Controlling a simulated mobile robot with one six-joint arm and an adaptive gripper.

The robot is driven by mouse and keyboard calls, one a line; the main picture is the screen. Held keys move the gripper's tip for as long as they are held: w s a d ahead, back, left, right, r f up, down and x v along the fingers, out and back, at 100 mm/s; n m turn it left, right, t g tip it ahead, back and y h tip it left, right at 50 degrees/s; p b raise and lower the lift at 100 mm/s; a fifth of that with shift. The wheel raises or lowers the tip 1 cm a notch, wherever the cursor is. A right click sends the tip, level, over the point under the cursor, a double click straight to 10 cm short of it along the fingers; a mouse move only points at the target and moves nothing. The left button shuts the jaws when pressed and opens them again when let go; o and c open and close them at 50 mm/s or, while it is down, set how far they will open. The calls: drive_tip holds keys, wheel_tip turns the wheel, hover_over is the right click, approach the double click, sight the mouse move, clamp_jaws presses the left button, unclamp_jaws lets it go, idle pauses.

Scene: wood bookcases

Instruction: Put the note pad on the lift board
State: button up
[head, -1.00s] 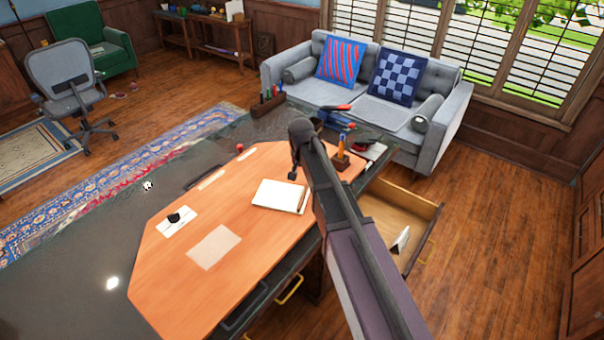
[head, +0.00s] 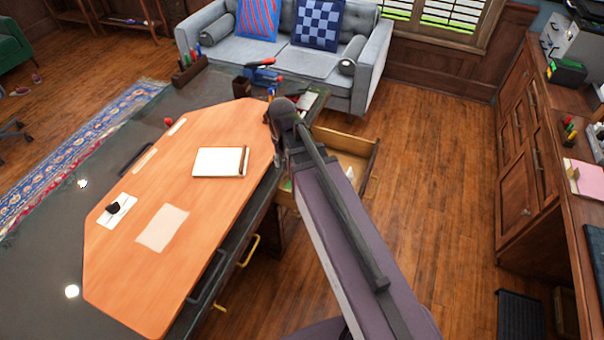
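A white note pad (head: 219,162) with a brown strip along its right edge lies flat on an orange wooden panel (head: 190,220) on the dark desk. A pink pad or folder (head: 585,178) lies on the wooden counter at the right. I cannot tell for sure which surface is the lift board. My arm reaches from the bottom right over the desk's right side. Only a dark part of my gripper (head: 277,160) shows below the arm's end, right of the white pad and apart from it. Its fingers are not clear.
A desk drawer (head: 370,170) stands open behind my arm. A pen holder (head: 190,70) and a red-and-blue tool (head: 263,72) stand on the desk's far end. A grey sofa (head: 275,60) is behind. Open floor (head: 440,160) lies between the desk and the wooden cabinets (head: 520,150).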

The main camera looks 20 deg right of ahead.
drive_tip(key=s+d+n, duration=0.1)
drive_tip(key=s+d, duration=0.2)
drive_tip(key=s, duration=0.4)
drive_tip(key=shift+d, duration=0.3)
